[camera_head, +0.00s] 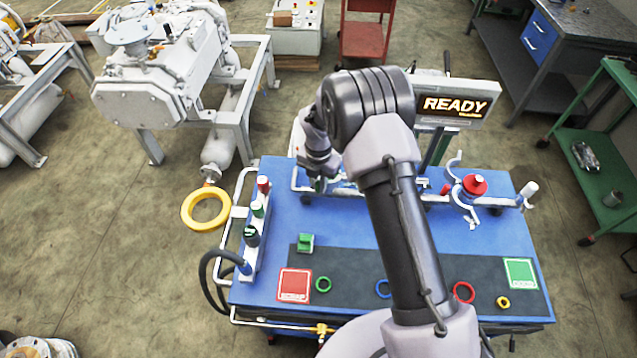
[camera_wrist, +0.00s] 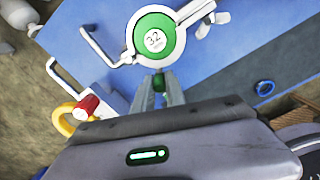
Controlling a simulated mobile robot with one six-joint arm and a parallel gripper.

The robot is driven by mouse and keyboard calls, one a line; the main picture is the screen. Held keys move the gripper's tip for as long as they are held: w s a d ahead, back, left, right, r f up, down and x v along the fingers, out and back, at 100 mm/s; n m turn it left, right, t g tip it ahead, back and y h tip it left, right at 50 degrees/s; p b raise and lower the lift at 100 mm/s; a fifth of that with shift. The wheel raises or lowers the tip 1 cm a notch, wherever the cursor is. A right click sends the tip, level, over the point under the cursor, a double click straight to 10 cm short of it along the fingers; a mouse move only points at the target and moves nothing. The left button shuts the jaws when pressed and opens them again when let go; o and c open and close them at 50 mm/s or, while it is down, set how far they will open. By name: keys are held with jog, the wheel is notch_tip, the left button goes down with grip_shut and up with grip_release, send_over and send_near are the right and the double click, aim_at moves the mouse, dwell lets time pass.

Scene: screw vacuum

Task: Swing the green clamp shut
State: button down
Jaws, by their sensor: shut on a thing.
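In the wrist view the green clamp shows as a white ring around a round green face (camera_wrist: 155,38) marked 32. White arms or rods reach out to its upper right and left. My gripper (camera_wrist: 158,88) is just below it, its fingers closed on a small green piece (camera_wrist: 158,82) that seems to belong to the clamp. In the head view my gripper (camera_head: 318,184) is low at the back left of the blue table (camera_head: 330,215). My arm hides most of the clamp there, so I cannot tell how far its halves are apart.
A red-topped clamp (camera_head: 475,186) with open white jaws stands at the right. A button post (camera_head: 255,225) stands at the left edge. A screen (camera_head: 455,105) reads READY.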

jog(key=c, duration=1.4)
grip_release()
jog(key=shift+d, duration=0.1)
jog(key=shift+o, duration=0.2)
notch_tip(320, 180, up, 17)
jog(key=p, duration=0.2)
jog(key=shift+r, duration=0.2)
